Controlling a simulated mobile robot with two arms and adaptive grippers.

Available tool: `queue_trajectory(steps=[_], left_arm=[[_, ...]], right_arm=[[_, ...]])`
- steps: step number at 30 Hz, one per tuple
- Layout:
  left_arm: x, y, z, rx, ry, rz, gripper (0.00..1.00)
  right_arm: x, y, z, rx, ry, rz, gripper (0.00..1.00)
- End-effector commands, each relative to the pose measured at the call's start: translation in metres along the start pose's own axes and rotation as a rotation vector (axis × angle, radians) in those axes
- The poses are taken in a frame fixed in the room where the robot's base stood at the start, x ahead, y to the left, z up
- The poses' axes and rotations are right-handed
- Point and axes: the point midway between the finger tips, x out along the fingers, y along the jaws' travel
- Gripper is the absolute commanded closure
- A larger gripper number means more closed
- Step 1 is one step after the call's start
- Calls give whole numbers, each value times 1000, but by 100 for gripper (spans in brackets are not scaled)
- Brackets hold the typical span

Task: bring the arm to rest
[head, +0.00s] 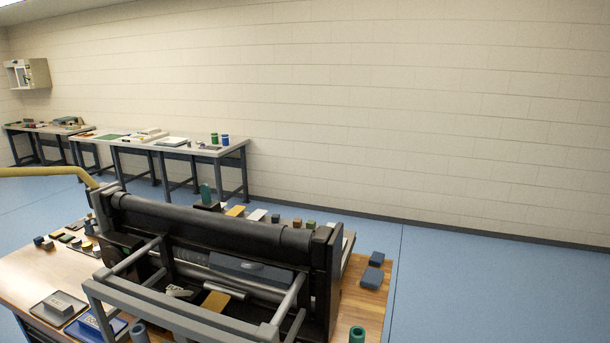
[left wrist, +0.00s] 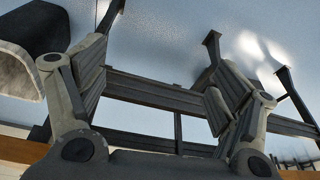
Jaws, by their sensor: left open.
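My left gripper (left wrist: 157,80) shows in the left wrist view with its two grey fingers spread apart and nothing between them. Behind the fingers I see blue floor and a dark metal frame with legs. In the head view neither gripper shows. A large black press (head: 215,225) with a long roller and grey tube frame stands on the wooden table (head: 30,273). A yellow bar (head: 45,172) enters from the left edge and ends near the press's left end; I cannot tell what it belongs to.
Small blocks and trays lie around the press, including a blue tray (head: 92,325), a grey tray (head: 57,305), blue blocks (head: 372,277) and a green cylinder (head: 357,334). A dark rounded object (left wrist: 36,35) is close to the gripper. Benches (head: 240,146) stand at the wall; floor at right is clear.

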Motion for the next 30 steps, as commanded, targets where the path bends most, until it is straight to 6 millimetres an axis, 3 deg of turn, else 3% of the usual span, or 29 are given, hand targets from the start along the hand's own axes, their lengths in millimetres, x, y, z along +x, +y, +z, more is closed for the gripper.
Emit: queue_trajectory(steps=[1,6,15,22,27,30], left_arm=[[32,1,12,2,-17,2,15],[112,5,47,7,-45,5,15],[229,10,136,19,-96,11,15],[290,12,219,28,-136,15,15],[311,12,267,34,-156,16,15],[316,12,283,36,-162,17,15]], right_arm=[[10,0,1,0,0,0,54],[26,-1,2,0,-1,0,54],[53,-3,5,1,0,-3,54],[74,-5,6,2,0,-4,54],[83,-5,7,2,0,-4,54],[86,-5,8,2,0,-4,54]])
